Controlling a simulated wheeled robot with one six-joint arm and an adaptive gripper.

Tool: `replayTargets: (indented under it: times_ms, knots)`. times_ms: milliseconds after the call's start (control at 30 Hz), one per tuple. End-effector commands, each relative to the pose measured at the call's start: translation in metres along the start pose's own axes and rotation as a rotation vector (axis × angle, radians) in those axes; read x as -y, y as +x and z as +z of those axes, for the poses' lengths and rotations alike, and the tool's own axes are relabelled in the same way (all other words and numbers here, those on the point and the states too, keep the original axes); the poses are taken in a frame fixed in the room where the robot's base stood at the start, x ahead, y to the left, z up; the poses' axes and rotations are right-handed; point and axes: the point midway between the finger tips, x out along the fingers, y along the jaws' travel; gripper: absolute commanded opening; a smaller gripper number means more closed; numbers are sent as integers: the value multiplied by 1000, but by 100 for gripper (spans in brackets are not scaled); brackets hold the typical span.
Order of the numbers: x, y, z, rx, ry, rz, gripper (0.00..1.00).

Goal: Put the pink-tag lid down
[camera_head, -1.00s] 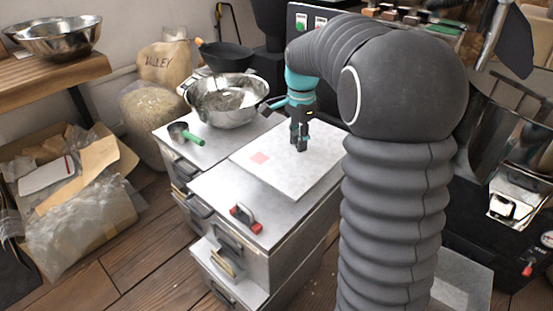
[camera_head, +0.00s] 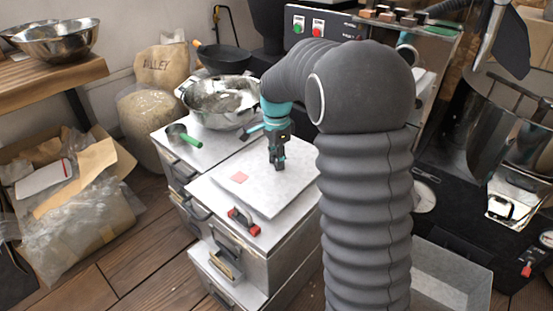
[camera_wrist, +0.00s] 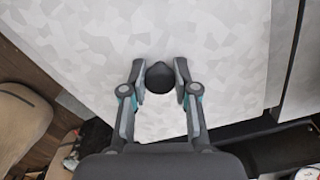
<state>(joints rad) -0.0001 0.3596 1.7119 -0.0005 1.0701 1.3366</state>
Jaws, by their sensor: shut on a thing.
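My gripper (camera_head: 277,165) is shut on the lid's dark round knob, pointing down. In the wrist view the two fingers (camera_wrist: 159,80) press the knob (camera_wrist: 159,77) from both sides, and the mottled lid surface (camera_wrist: 165,35) spreads around it. The tag is not visible in that view.
A steel bowl (camera_head: 218,117) and a green-handled scoop (camera_head: 184,136) sit on the cabinet top behind and left of the lid. A red-and-black handle (camera_head: 243,222) is at its front edge. An open grey bin (camera_head: 455,271) stands right of my arm.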

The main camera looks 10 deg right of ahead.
Motion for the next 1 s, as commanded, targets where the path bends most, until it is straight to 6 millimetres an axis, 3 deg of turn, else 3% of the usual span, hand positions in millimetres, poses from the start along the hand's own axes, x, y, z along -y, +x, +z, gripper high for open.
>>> replayTargets:
  times_ms: [167,200,267,667,767,1000]
  knots:
    - [0,3,0,0,0,0,0]
    - [0,3,0,0,0,0,39]
    - [0,3,0,0,0,0,54]
    - [0,-3,0,0,0,-1,54]
    - [1,-14,0,-1,0,-3,54]
    - [1,-62,0,-1,0,-4,54]
